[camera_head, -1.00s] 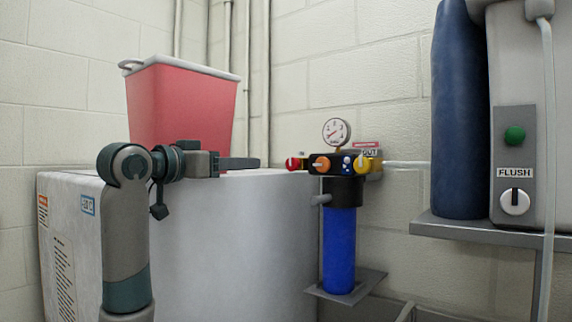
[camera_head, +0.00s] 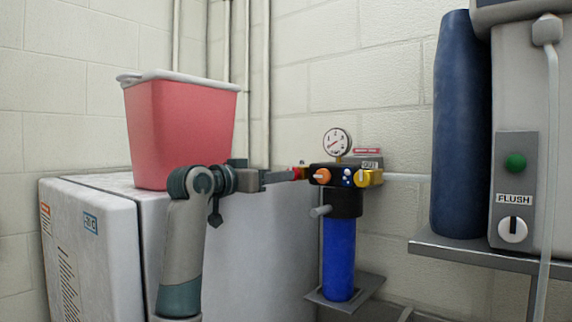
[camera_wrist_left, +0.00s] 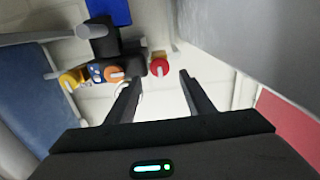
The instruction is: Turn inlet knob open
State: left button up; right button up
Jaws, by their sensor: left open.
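A black valve manifold (camera_head: 340,178) is mounted on a blue filter housing (camera_head: 338,255). A red knob (camera_head: 301,172) is on its left end, an orange knob (camera_head: 321,177) on its front, and a yellow knob (camera_head: 371,178) on its right end by an OUT label. My left gripper (camera_head: 292,175) reaches the red knob from the left and partly hides it. In the left wrist view, the gripper (camera_wrist_left: 160,78) is open and empty, with the red knob (camera_wrist_left: 159,66) just ahead, between the fingertip lines. The orange knob (camera_wrist_left: 114,73) is off to the left there.
A pressure gauge (camera_head: 337,141) stands above the manifold. A red bin (camera_head: 180,130) sits on the white cabinet (camera_head: 95,240) behind my arm. A shelf (camera_head: 470,250) at the right holds a blue cylinder (camera_head: 460,130) and a panel with a FLUSH switch (camera_head: 513,230).

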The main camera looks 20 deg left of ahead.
pick_arm(q)
jog(key=p+x, duration=0.2)
jog(key=x, duration=0.3)
jog(key=shift+w+d, duration=0.1)
jog(key=shift+w, duration=0.1)
jog(key=c, duration=1)
